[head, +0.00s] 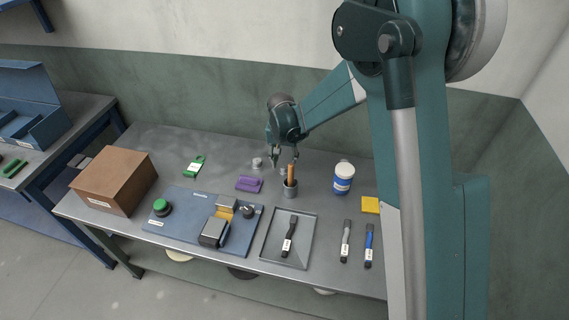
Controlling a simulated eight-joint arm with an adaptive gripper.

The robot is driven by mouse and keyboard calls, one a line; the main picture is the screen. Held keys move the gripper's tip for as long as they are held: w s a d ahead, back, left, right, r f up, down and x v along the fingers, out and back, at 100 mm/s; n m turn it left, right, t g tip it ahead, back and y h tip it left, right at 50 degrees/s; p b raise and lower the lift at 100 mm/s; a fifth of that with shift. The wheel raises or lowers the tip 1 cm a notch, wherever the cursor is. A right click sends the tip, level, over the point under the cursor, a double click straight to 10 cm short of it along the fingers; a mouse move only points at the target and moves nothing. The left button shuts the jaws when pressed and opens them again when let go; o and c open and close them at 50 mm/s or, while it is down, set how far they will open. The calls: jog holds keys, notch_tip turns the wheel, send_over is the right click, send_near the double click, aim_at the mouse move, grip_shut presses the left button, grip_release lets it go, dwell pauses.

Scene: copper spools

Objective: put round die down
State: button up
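My gripper (284,160) hangs over the back middle of the bench, its two fingers spread apart. Nothing is clearly held between them. A small grey round piece (283,170) shows just below and between the fingertips. It seems to rest on the bench, but it is too small to tell whether a finger touches it. A second small silvery round piece (257,162) stands on the bench to the left of the gripper. I cannot tell which of the two is the round die.
A blue fixture plate (180,213), grey tray (268,246) and brown box (116,181) occupy the front and left.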

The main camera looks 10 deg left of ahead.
aim_at(285, 174)
notch_tip(285, 174, up, 9)
jog(key=s+p, duration=0.1)
jog(key=shift+s, duration=0.15)
dwell(1.0)
jog(key=s+d+r+t, duration=0.1)
jog(key=s+d+r, duration=0.5)
jog(key=d+r, duration=0.55)
jog(key=s+d+r+t, duration=0.1)
jog(key=s+d+r, duration=0.6)
jog(key=d, duration=0.7)
jog(key=s+d+r+t, duration=0.1)
jog(key=s+d+t, duration=0.2)
jog(key=s+d, duration=1.3)
jog(key=s, duration=0.4)
jog(key=shift+d+r, duration=0.2)
jog(key=shift+d, duration=0.05)
jog(key=shift+o, duration=0.7)
jog(key=shift+s, duration=0.1)
